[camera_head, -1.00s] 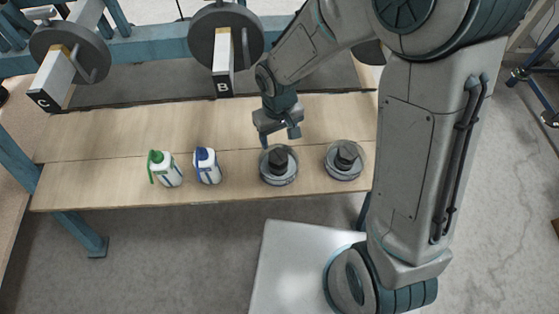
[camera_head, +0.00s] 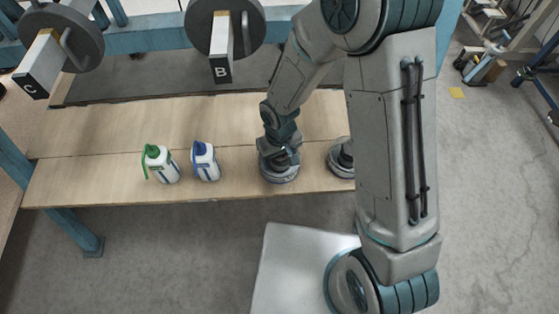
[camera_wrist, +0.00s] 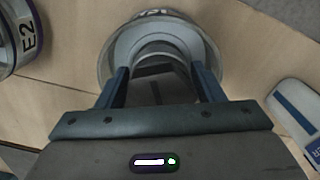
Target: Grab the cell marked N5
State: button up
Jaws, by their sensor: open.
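A round grey cell (camera_head: 280,174) with a dark central knob stands near the front edge of the bench. In the wrist view this cell (camera_wrist: 209,48) lies straight under my gripper; its label at the top edge is cut off and hard to read. My gripper (camera_wrist: 160,82) is open, with one blue finger on each side of the dark knob. I cannot tell whether they touch it. In the head view my gripper (camera_head: 279,156) is down over the same cell. A second cell (camera_wrist: 8,45), marked E2, stands beside it and is partly behind my arm in the head view (camera_head: 337,164).
Two white bottles, one green-capped (camera_head: 162,166) and one blue-capped (camera_head: 206,164), stand left of the cell on the wooden bench (camera_head: 100,180). Beams marked B (camera_head: 221,69) and C (camera_head: 33,82) carry round weights above the back of the bench.

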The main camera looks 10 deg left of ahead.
jog(key=shift+r, duration=0.15)
grip_shut()
